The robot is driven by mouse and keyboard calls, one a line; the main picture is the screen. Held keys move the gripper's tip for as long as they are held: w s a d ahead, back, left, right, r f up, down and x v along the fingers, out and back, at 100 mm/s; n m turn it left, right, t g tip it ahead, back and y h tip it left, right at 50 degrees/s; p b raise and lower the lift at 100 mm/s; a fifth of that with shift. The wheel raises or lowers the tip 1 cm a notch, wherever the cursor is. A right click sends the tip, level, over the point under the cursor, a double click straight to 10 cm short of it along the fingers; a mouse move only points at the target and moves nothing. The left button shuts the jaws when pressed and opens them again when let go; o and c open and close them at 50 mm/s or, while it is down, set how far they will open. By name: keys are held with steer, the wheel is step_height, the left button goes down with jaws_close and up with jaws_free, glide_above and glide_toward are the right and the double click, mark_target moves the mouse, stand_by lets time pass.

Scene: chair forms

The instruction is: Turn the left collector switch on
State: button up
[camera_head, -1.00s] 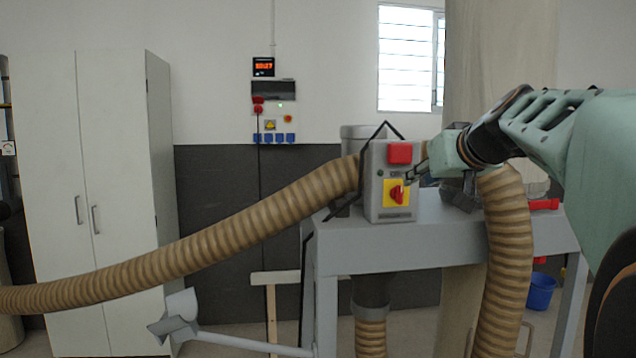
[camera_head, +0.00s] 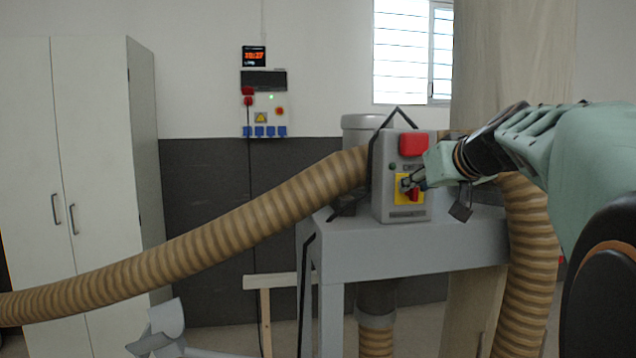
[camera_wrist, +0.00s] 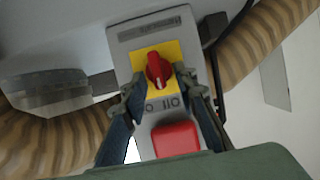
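A grey control box (camera_head: 384,212) stands on the grey metal frame. Its face carries a red rotary switch on a yellow plate, with a larger red block (camera_head: 413,145) above. The switch knob (camera_wrist: 157,70) shows clearly in the wrist view, its white mark pointing toward the printed labels and the red block. My gripper (camera_head: 411,184) reaches in from the right. In the wrist view my gripper (camera_wrist: 160,84) is open, with one fingertip on each side of the knob. Whether either finger touches it, I cannot tell. In the head view a finger partly hides the knob.
A ribbed tan hose (camera_head: 225,217) runs left from behind the box, and another hose (camera_head: 530,250) hangs at the right. The grey frame (camera_head: 400,250) lies below the box. A white cabinet (camera_head: 85,180) stands left.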

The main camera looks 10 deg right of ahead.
jaws_close()
stand_by(0.5)
steer(key=shift+d+f+m+t+y+b, duration=0.4)
steer(key=shift+m+y+b, duration=0.9)
steer(key=shift+m, duration=0.95)
steer(key=shift+d+f+m+t+y+b, duration=0.2)
steer(key=shift+m+t+y+b, duration=0.35)
steer(key=shift+m+y+b, duration=0.95)
steer(key=shift+d+f+m+t+y+b, duration=0.25)
steer(key=shift+m+t+y+b, duration=0.35)
steer(key=shift+m+b, duration=1.65)
steer(key=shift+r+m+p, duration=0.1)
steer(key=shift+m+p, duration=0.65)
steer(key=shift+m, duration=0.05)
